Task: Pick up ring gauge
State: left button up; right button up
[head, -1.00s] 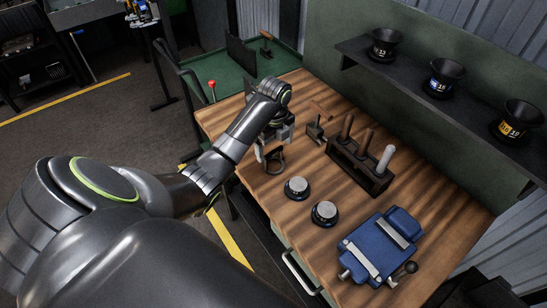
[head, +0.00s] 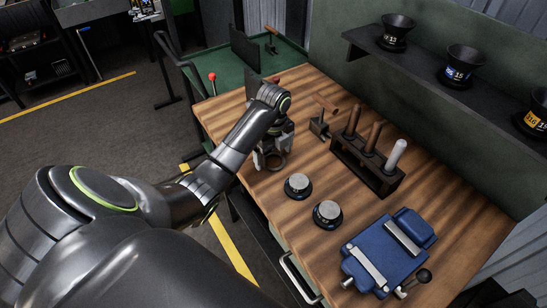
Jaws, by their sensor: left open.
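The ring gauge (head: 276,162) is a dark ring at the left part of the wooden bench, seen in the head view just under my left gripper. My left gripper (head: 268,158) points down with its jaws open, right at the ring. The jaws partly hide the ring, and I cannot tell whether they touch it. My right gripper is not in view.
Two round dark pieces with grey tops (head: 298,186) (head: 327,214) stand nearer the front edge. A dark rack (head: 372,172) with several handled tools stands to the right. A blue vise (head: 388,252) sits at the front right. A shelf (head: 430,72) with black cups is behind.

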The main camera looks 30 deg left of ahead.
pick_arm(q)
jog(key=shift+c, duration=0.9)
jog(key=c, duration=0.9)
jog(key=shift+r, duration=0.2)
